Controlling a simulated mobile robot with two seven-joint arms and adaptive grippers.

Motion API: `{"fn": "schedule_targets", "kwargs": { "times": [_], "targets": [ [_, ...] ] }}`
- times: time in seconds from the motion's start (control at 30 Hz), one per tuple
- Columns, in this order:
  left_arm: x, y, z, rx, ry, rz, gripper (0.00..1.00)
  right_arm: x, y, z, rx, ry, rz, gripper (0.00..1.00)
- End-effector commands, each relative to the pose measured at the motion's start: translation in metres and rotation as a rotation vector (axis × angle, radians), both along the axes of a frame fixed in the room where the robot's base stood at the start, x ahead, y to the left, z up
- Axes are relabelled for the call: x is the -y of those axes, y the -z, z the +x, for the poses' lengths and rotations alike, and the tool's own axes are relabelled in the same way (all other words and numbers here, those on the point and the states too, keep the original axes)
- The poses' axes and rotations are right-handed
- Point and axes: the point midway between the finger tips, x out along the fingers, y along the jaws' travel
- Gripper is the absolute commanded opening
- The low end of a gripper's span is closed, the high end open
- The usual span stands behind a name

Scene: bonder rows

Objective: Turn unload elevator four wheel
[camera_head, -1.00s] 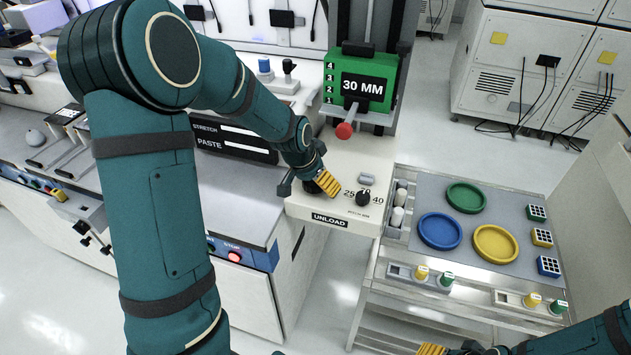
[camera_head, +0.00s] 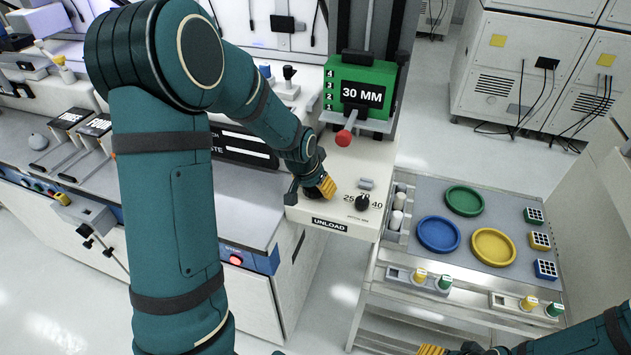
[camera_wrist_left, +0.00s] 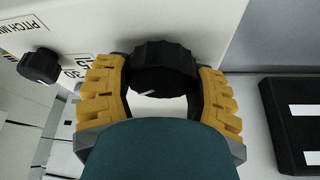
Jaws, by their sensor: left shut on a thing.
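The unload elevator is a white block with an UNLOAD label (camera_head: 329,224) and a green panel (camera_head: 383,74) reading 30 MM, with numbers down its left side. My left gripper (camera_head: 325,187) is at the block's top left, mostly hiding what it holds in the head view. In the left wrist view, its yellow fingers (camera_wrist_left: 162,90) are on both sides of a black ribbed wheel (camera_wrist_left: 163,56) with a pale mark, shut on it. A second black knob, the pitch knob (camera_head: 362,203), stands to the right; it also shows in the left wrist view (camera_wrist_left: 39,66). My right gripper (camera_head: 432,350) is partly cut off at the bottom edge.
A red-ended lever (camera_head: 343,138) juts out just above my left gripper. A cart (camera_head: 480,190) with round trays, small cubes and knobs stands right of the block. A bench with a dark label panel (camera_head: 245,148) stands left. Floor is clear behind the cart.

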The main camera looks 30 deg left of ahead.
Motion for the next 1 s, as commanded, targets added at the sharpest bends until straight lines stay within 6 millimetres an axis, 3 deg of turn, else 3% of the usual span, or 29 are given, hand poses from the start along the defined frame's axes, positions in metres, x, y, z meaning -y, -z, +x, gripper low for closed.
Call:
{"fn": "schedule_targets", "kwargs": {
  "times": [0.27, 0.3, 0.37, 0.77, 1.0],
  "targets": [
    [0.000, 0.000, 0.001, 0.003, -0.002, 0.000, 0.23, 0.000, 0.000, 0.000, -0.001, 0.000, 0.000, 0.62],
    [0.000, 0.000, 0.001, 0.003, -0.002, 0.000, 0.76, 0.000, 0.000, 0.000, -0.001, 0.000, 0.000, 0.62],
    [0.000, 0.000, 0.001, 0.003, -0.002, 0.000, 0.92, 0.000, 0.000, 0.000, -0.001, 0.000, 0.000, 0.62],
    [0.000, -0.005, -0.001, 0.004, -0.001, 0.000, 0.92, 0.000, 0.000, 0.000, -0.001, 0.000, 0.000, 0.62],
    [0.000, -0.040, -0.015, 0.008, 0.000, 0.000, 0.92, 0.000, 0.000, 0.000, -0.001, 0.000, 0.000, 0.62]
  ]
}}
